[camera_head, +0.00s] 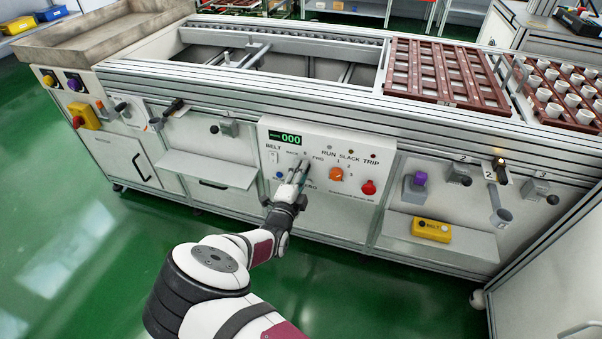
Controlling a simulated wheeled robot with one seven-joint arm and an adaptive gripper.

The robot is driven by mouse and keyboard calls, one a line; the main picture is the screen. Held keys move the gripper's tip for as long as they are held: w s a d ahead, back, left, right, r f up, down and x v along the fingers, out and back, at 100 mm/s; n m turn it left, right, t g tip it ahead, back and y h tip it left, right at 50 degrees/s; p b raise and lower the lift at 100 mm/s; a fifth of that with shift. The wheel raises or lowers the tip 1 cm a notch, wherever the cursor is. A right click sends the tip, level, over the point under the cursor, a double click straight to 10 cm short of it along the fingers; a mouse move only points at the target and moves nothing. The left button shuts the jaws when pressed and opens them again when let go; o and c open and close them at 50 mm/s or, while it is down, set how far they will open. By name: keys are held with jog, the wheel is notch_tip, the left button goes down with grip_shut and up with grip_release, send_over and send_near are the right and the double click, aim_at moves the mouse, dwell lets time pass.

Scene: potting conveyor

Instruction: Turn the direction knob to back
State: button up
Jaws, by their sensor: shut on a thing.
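The control panel (345,205) is a white plate on the front of the conveyor bench, with a green "000" display (285,138) at its top left. My gripper (302,168) reaches up to the left middle part of this panel, just below the small FWD lettering. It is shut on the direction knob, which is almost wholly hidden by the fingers. I cannot tell which way the knob points.
An orange knob (336,174) and a red button (368,187) sit right of my gripper. A blue button (280,174) is close on its left. A shelf (205,170) juts out at left, and another bears a yellow belt box (431,230) at right. Green floor is clear in front.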

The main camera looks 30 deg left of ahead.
aim_at(305, 138)
jog(key=shift+d+f, duration=0.1)
jog(key=shift+f, duration=0.05)
jog(key=o, duration=1.1)
jog(key=shift+o, duration=0.2)
jog(key=shift+r, duration=0.2)
jog(key=shift+o, duration=0.7)
notch_tip(305, 138, up, 9)
jog(key=shift+f, duration=0.2)
jog(key=shift+r, duration=0.7)
jog(key=shift+c, duration=0.7)
jog(key=shift+f, duration=0.15)
